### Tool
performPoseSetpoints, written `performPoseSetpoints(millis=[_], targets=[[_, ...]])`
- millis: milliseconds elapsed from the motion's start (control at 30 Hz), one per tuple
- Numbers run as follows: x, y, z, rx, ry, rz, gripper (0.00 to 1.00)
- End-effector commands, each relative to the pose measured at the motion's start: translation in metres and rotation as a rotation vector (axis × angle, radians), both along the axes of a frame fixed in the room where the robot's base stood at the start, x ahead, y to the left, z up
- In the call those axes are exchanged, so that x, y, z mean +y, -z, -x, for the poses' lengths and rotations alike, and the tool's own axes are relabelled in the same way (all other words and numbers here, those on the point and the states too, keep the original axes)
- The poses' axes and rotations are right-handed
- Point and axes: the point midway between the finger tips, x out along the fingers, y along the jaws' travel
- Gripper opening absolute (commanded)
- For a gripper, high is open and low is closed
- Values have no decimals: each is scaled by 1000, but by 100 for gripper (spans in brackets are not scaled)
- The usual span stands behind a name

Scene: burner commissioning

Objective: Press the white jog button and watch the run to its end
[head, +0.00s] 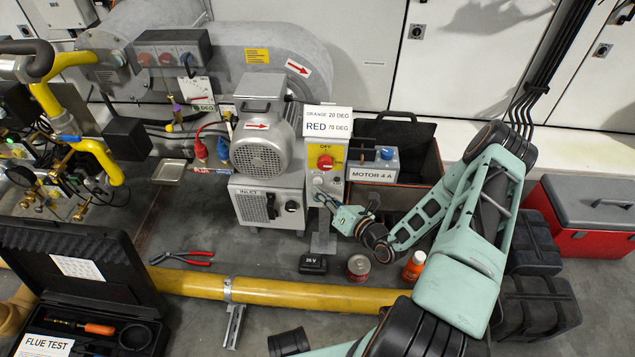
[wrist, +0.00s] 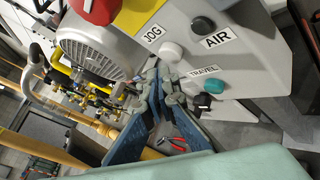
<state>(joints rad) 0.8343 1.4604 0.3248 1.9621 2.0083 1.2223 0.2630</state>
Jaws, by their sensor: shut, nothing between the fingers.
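The white jog button (wrist: 171,51) sits on the grey control box (head: 328,145) beside the JOG label (wrist: 153,33) in the wrist view. My gripper (wrist: 163,72) is shut and empty, its fingertips close below the button. I cannot tell whether they touch it. In the head view my gripper (head: 322,198) reaches the lower front of the box from the right. A red knob (head: 325,162) is higher on the box. The AIR label (wrist: 217,39), TRAVEL label (wrist: 204,71) and green lamp-like part (wrist: 210,85) lie to the right of the jog button in the wrist view.
A grey motor (head: 262,150) stands left of the control box. A yellow pipe (head: 265,292) crosses the floor in front. Red pliers (head: 182,259), a black battery (head: 313,264), a tin (head: 358,267) and an orange bottle (head: 414,265) are on the floor.

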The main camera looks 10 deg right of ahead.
Motion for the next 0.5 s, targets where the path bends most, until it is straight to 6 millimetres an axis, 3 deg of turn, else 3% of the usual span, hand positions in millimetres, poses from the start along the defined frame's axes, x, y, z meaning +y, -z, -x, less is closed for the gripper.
performPoseSetpoints(millis=[500], targets=[[-2,0,-7,-2,0,0,0]])
